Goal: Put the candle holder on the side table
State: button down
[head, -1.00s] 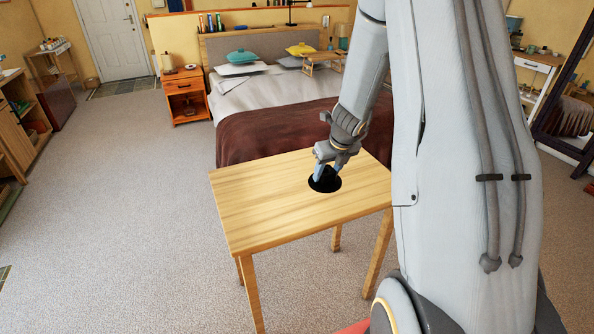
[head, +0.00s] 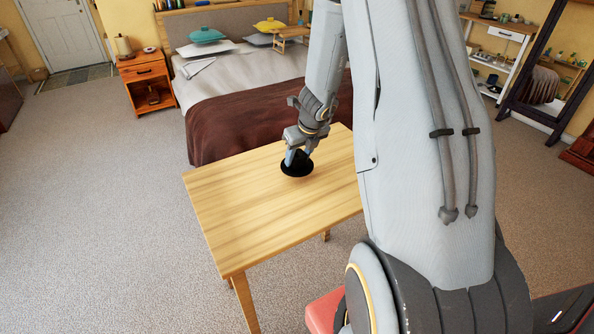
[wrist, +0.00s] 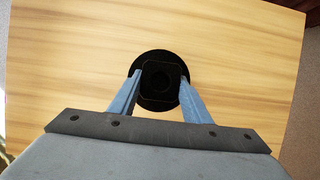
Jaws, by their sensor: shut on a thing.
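The black candle holder (head: 297,171) has a wide round base and is at the far part of the light wooden side table (head: 245,213). In the wrist view the candle holder (wrist: 160,57) is seen from above, with its dark middle between my fingers. My gripper (head: 298,157) points down and is shut on the candle holder; its blue fingers also show in the wrist view (wrist: 160,84), one on each side. The base looks level and at or very close to the tabletop; I cannot tell whether it touches.
The rest of the tabletop is bare. A bed (head: 240,122) with a brown blanket stands just behind the table. An orange nightstand (head: 147,84) stands beside the bed. Carpeted floor (head: 90,200) is open on the left. A mirror (head: 548,75) stands at the right.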

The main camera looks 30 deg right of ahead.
aim_at(299, 166)
jog(key=shift+d+f+b, duration=0.1)
jog(key=shift+f+b, duration=1.4)
jog(key=shift+f, duration=0.6)
jog(key=shift+f, duration=0.1)
jog(key=c, duration=1)
grip_release()
jog(key=p+v, duration=0.5)
jog(key=v, duration=0.7)
jog(key=s+a+r+n, duration=0.2)
jog(key=s+a+n, duration=0.4)
jog(key=n, duration=0.6)
jog(key=s+a+r+n+g, duration=0.1)
jog(key=s+a+r+n, duration=0.2)
jog(key=s+a+n, duration=0.3)
jog(key=s+a+r+n+g, duration=0.1)
jog(key=s+a+r+n, duration=0.2)
jog(key=n, duration=1.4)
jog(key=shift+s+a+n, duration=0.3)
jog(key=shift+s+a, duration=1.25)
jog(key=shift+s, duration=0.05)
